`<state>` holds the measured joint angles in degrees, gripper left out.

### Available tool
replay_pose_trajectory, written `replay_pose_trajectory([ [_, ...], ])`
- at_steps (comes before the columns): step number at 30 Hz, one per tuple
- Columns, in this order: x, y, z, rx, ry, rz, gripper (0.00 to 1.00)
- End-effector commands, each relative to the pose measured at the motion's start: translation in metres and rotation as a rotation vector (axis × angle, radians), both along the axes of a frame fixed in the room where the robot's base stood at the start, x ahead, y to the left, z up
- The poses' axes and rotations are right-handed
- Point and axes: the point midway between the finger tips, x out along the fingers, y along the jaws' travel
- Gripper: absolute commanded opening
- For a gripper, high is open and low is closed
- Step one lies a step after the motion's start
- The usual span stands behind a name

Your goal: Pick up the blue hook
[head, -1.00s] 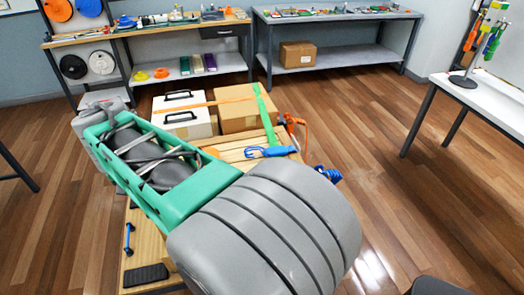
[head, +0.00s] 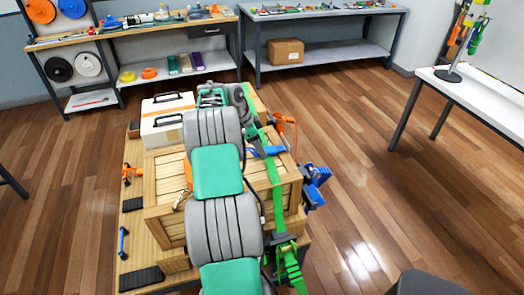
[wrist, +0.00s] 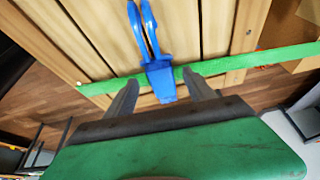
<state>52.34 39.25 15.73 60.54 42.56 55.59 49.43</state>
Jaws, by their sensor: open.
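The blue hook (wrist: 158,83) shows in the wrist view as a two-pronged loop with a block-like end on a green strap (wrist: 105,87). It lies against the wooden slats. My gripper (wrist: 161,92) is open; in the picture its fingers flank the block end, with gaps on both sides. I cannot tell how much depth separates them. In the head view the blue hook (head: 270,152) shows partly on top of the wooden crate (head: 168,218), beside the green strap (head: 275,185). My arm covers much of the crate there, and my fingers are not clear.
A white case (head: 165,128) stands behind the crate. An orange hook (head: 283,127) and blue ratchet parts (head: 315,185) are at the crate's right. A white table (head: 475,95) stands far right, with shelved benches at the back.

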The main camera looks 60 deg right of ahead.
Motion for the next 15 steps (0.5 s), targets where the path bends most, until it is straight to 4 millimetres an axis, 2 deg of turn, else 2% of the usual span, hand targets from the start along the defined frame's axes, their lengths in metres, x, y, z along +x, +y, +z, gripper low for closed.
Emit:
replay_pose_trajectory([
  [3,-0.0037,-0.0033,-0.0106,0.0,0.0,0.0,0.63],
  [9,-0.0032,-0.0037,-0.0125,-0.001,-0.001,0.002,0.63],
  [15,-0.0032,-0.0036,-0.0123,-0.001,-0.001,0.003,0.47],
])
